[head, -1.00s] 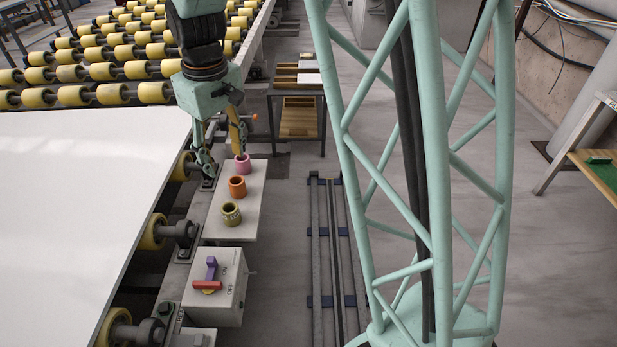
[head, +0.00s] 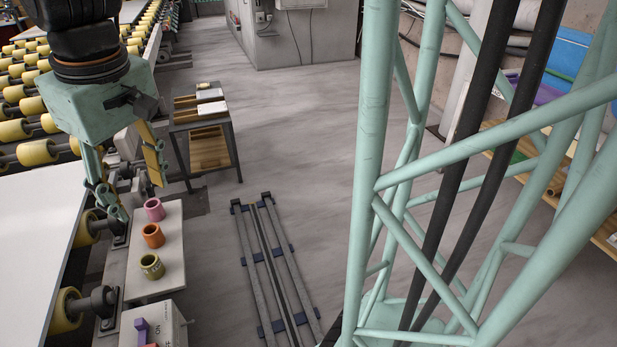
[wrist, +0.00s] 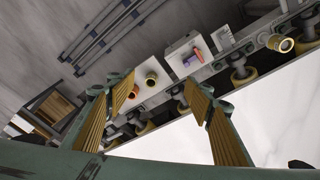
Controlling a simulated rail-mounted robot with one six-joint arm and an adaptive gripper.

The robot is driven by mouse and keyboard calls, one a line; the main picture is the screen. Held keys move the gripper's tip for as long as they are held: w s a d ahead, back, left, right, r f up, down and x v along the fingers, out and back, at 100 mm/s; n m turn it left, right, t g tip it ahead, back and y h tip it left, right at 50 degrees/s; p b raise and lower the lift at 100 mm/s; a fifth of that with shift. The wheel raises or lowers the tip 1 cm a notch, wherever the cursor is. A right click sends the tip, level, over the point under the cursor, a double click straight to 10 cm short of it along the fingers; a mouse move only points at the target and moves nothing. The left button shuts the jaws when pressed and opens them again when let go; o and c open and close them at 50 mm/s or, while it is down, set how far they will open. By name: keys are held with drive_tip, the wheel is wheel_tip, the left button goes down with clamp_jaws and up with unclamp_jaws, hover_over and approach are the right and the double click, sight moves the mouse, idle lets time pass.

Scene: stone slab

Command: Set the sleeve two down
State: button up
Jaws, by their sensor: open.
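Three short sleeves stand upright in a row on a grey plate (head: 172,278) in the head view: pink (head: 154,209), orange (head: 153,235) and olive-yellow (head: 152,266). I cannot read which one is sleeve two. My gripper (head: 139,200) is open and empty, its fingers apart at the far end of the row, close to the pink sleeve in the picture. In the wrist view the olive sleeve (wrist: 151,79) and orange sleeve (wrist: 133,91) show between the spread fingers (wrist: 158,95). I cannot make out the pink one there.
A switch box (head: 150,325) with a purple and red lever stands at the near end of the plate. A white slab (head: 35,240) lies on yellow rollers at the left. A small table (head: 205,125) stands behind, and metal rails (head: 272,270) lie on the floor.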

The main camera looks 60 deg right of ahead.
drive_tip(key=s+r+m+t, duration=0.1)
drive_tip(key=s+r, duration=0.2)
drive_tip(key=s, duration=0.8)
drive_tip(key=s+r+m, duration=0.1)
drive_tip(key=s+r, duration=0.2)
drive_tip(key=s, duration=0.9)
drive_tip(key=shift+d+r+t, duration=0.15)
drive_tip(key=shift+r+t, duration=0.15)
drive_tip(key=shift+t, duration=0.1)
